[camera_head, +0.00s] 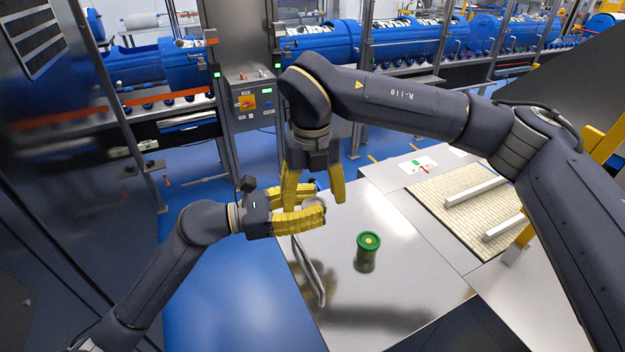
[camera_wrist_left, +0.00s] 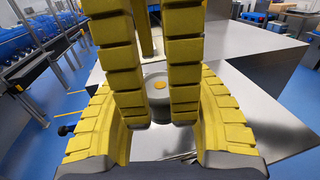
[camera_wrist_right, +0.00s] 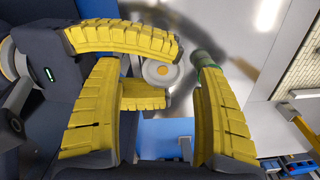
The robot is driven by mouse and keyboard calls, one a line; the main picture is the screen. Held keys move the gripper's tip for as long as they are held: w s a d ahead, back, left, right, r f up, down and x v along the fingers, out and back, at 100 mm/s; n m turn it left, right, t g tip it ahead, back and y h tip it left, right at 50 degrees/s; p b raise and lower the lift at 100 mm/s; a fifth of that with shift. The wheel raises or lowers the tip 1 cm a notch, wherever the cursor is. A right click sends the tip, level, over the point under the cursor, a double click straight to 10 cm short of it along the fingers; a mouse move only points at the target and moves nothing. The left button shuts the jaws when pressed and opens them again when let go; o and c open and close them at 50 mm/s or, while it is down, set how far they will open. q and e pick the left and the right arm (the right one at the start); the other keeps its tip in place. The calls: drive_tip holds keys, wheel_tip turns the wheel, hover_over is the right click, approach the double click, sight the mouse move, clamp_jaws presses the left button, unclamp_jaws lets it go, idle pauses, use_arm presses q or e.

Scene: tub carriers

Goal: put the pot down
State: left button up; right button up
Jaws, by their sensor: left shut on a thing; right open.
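A small grey pot with an orange dot on its top (camera_wrist_right: 163,71) sits between the fingers of my left gripper (camera_head: 314,203), which is shut on it above the left edge of the metal table (camera_head: 385,310). The pot also shows in the left wrist view (camera_wrist_left: 155,86), partly hidden by yellow fingers. My right gripper (camera_wrist_right: 158,80) points down from above, open, with its fingers on either side of the pot and the left fingertips. Whether they touch is hard to tell.
A green-lidded canister (camera_head: 368,243) stands on the table right of the grippers. A metal loop (camera_head: 310,275) stands at the table's left edge. A ribbed beige mat (camera_head: 465,205) with pale bars lies farther right. The table front looks clear.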

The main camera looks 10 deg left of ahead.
drive_tip(key=shift+f, duration=1.5)
drive_tip(key=c, duration=1.3)
use_arm(q)
drive_tip(key=o, duration=1.3)
use_arm(e)
drive_tip(key=shift+c, duration=0.7)
